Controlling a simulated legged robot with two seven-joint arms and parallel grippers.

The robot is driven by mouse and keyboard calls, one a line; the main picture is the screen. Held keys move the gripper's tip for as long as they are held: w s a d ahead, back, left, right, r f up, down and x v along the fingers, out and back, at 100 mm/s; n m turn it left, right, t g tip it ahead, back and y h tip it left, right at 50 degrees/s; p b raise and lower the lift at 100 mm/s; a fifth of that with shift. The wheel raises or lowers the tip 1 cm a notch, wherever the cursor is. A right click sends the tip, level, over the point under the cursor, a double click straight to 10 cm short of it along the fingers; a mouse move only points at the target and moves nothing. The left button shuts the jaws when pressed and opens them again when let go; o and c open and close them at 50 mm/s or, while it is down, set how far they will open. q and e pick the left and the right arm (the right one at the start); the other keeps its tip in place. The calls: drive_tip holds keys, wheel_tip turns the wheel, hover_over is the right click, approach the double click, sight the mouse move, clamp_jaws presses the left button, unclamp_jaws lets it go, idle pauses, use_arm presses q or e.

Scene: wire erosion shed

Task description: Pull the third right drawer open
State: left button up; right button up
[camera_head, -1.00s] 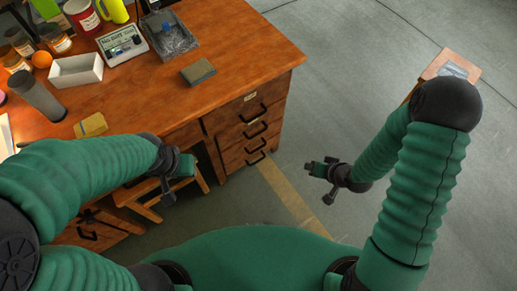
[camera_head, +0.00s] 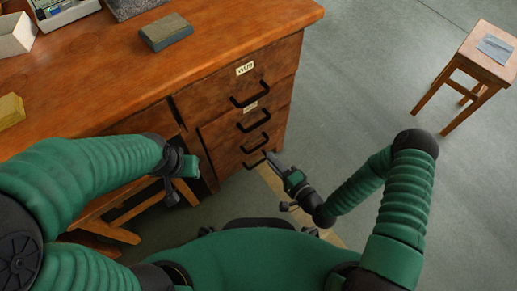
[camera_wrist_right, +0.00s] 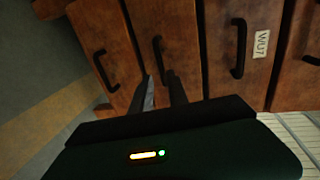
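The wooden desk's right drawer column has several stacked drawers with dark bar handles. The third right drawer (camera_head: 238,153) appears shut, its handle (camera_head: 256,144) just above my right gripper (camera_head: 273,160). In the right wrist view the drawers appear sideways, and the third handle (camera_wrist_right: 158,55) lies just ahead of my right gripper (camera_wrist_right: 162,88). Its two fingers are apart, one toward each side of the handle's near end; I cannot tell whether they touch it. My left gripper (camera_head: 180,180) hangs before the desk's knee space; its finger opening is unclear.
The bottom handle (camera_wrist_right: 106,70) is close left of the fingers in the wrist view. A sharpening block (camera_head: 166,32) lies on the desktop (camera_head: 230,30). A wooden stool (camera_head: 485,55) stands at the far right. The floor between desk and stool is clear.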

drive_tip(key=shift+b+x, duration=1.7)
drive_tip(key=shift+x, duration=2.75)
clamp_jaws()
drive_tip(key=shift+s+f, duration=0.1)
drive_tip(key=shift+f, duration=0.1)
